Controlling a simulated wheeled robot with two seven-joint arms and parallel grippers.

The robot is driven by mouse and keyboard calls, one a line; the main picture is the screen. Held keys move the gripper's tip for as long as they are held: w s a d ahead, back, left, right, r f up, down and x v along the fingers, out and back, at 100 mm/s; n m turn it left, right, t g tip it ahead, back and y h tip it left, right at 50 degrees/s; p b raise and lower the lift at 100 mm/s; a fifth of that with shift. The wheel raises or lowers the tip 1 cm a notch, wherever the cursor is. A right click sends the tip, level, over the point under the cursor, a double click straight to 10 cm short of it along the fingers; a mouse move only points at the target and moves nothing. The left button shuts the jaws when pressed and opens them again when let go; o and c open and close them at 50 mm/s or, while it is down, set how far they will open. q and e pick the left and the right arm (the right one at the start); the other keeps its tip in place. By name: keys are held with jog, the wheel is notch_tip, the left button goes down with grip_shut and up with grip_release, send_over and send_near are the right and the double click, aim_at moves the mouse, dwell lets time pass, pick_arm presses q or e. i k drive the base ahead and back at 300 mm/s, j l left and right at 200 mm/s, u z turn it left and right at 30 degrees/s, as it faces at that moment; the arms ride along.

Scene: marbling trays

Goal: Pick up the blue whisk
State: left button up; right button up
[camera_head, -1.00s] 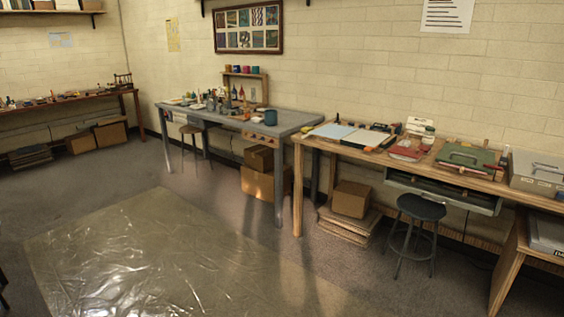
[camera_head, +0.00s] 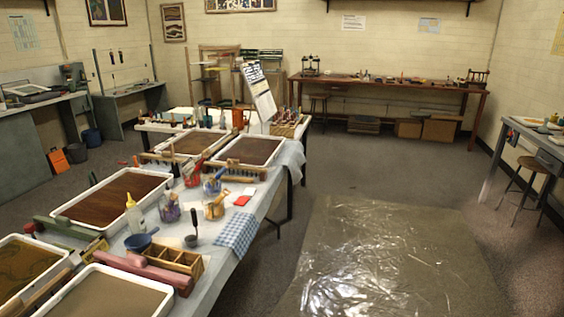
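I cannot make out a blue whisk for certain in the head view. On the long marbling table (camera_head: 214,262) at the left stand several small containers with tools in them. One is a blue-tinted jar (camera_head: 212,187) and one is a purplish jar (camera_head: 169,210); their contents are too small to tell. A dark blue cup-like thing with a handle (camera_head: 138,241) sits nearer, by a yellow-capped bottle (camera_head: 135,218). A dark-handled tool (camera_head: 195,221) stands upright in a small grey cup (camera_head: 191,241). Neither of my grippers is in view.
Several white-rimmed trays (camera_head: 168,178) cover much of the table. A wooden divided box (camera_head: 176,262) and a blue checked cloth (camera_head: 236,236) lie near its right edge. A shiny plastic sheet (camera_head: 390,262) covers the floor right of it. A stool (camera_head: 527,183) stands at the right.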

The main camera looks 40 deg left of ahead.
aim_at(227, 167)
jog(key=i+j+u, duration=0.1)
jog(key=i+u, duration=0.2)
jog(key=i, duration=0.2)
jog(key=i+u, duration=0.35)
jog(key=i+l+u, duration=0.3)
jog(key=i, duration=0.3)
jog(key=i+l+u, duration=0.15)
jog(key=i+u, duration=0.15)
jog(key=i, duration=0.2)
